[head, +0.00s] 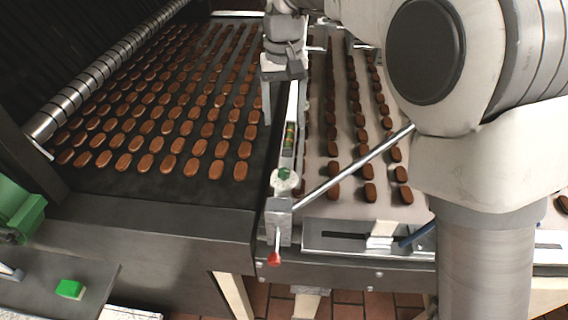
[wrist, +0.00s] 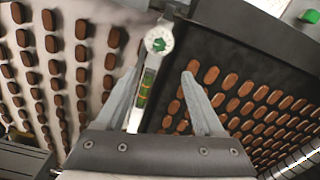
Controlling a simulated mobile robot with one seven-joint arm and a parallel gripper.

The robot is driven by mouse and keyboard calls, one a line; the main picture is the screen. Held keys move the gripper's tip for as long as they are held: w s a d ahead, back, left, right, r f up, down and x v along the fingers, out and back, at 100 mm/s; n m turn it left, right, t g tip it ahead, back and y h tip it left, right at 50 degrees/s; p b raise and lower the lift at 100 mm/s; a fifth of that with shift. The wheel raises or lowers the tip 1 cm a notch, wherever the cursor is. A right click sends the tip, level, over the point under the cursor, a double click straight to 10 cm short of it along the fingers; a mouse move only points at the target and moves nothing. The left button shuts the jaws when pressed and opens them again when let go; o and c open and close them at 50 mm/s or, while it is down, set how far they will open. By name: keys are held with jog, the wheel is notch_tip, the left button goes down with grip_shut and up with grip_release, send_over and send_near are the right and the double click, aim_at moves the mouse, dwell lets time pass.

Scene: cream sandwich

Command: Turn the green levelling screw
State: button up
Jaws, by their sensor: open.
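The green levelling screw (head: 283,174) sits on a round white dial near the front end of a narrow rail between two belts. In the wrist view the green screw (wrist: 161,44) with its dial lies just beyond my fingertips, near the top centre. A spirit level (head: 290,138) with a green-yellow vial lies along the rail behind the screw; it also shows in the wrist view (wrist: 147,88), between my fingers. My gripper (head: 284,108) is open and empty, pointing down over the rail. In the wrist view its fingers (wrist: 153,58) are spread either side of the rail, apart from the screw.
A dark belt (head: 190,190) with rows of brown biscuits lies left, a pale belt (head: 318,205) with more biscuits right. A diagonal metal rod (head: 355,166) runs close to the screw. A red knob (head: 274,259) hangs at the front. A green block (head: 69,289) rests lower left.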

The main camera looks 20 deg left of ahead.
aim_at(284, 170)
notch_tip(284, 170, down, 17)
jog(key=shift+w+r+p, duration=0.1)
jog(key=shift+r+p, duration=0.1)
jog(key=shift+p, duration=0.15)
jog(key=shift+c, duration=0.2)
grip_shut()
